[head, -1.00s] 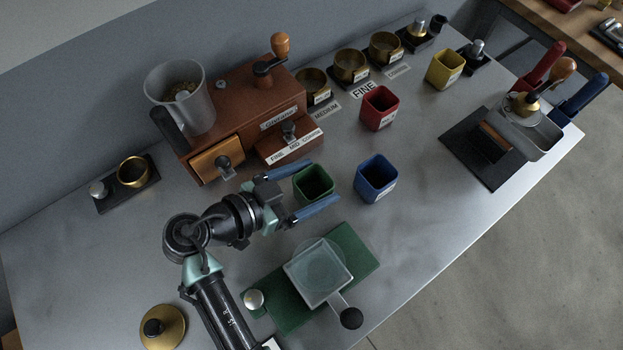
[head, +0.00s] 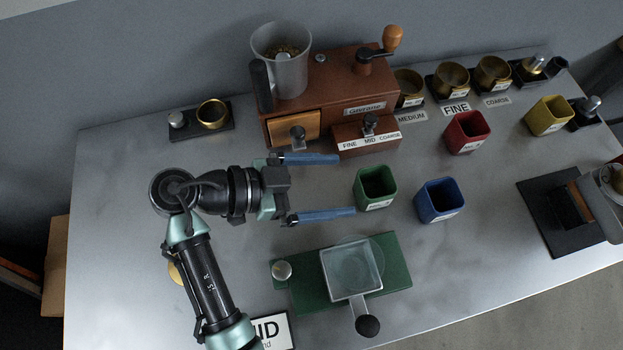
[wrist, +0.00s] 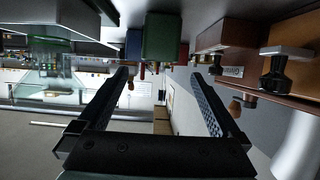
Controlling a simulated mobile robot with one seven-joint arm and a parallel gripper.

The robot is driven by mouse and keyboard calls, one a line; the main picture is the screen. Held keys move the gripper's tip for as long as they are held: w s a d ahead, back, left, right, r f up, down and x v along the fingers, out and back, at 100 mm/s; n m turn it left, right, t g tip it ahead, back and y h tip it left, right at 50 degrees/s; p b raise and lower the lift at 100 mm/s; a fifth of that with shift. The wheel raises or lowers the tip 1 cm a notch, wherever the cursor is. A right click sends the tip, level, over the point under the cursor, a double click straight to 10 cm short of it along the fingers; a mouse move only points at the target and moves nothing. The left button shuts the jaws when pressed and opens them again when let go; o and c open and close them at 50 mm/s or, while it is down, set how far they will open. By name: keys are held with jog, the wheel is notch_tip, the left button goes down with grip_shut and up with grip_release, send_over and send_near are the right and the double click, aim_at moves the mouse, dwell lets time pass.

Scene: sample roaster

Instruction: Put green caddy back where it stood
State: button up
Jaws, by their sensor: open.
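The green caddy (head: 376,190) stands upright on the metal table, just left of the blue caddy. It also shows in the wrist view (wrist: 161,38), ahead of the fingers. My gripper (head: 347,186) is open and empty, its two blue fingers spread wide and pointing right toward the green caddy. The fingertips end a little left of the caddy and do not touch it.
The blue caddy (head: 440,200) stands close on the right. The red caddy (head: 467,132) and yellow caddy (head: 549,116) are farther back. The brown grinder (head: 335,100) stands behind my gripper.

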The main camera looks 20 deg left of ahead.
jog(key=w+a+r+n+t+y, duration=0.1)
jog(key=w+r+n+t+y, duration=0.25)
jog(key=w+r, duration=0.65)
jog(key=w+r+n+t+y, duration=0.2)
jog(key=w+r+t+y, duration=0.25)
jog(key=r, duration=0.85)
jog(key=s+d+r+n+t+y, duration=0.1)
jog(key=d+r+t, duration=0.15)
jog(key=r, duration=0.55)
jog(key=d+r+n+t+y, duration=0.1)
jog(key=d+r+t, duration=0.15)
jog(key=r, duration=0.55)
jog(key=s+d+r+n+t, duration=0.1)
jog(key=s+r+t, duration=0.2)
jog(key=s+r, duration=0.2)
jog(key=s+d+r+n+t+y, duration=0.1)
jog(key=s+r+n+t, duration=0.1)
jog(key=s+r, duration=0.3)
notch_tip(320, 180, up, 4)
jog(key=shift+s+d+t, duration=0.2)
jog(key=shift+d+t, duration=0.2)
jog(key=shift+t, duration=0.3)
notch_tip(320, 180, up, 8)
jog(key=p, duration=0.8)
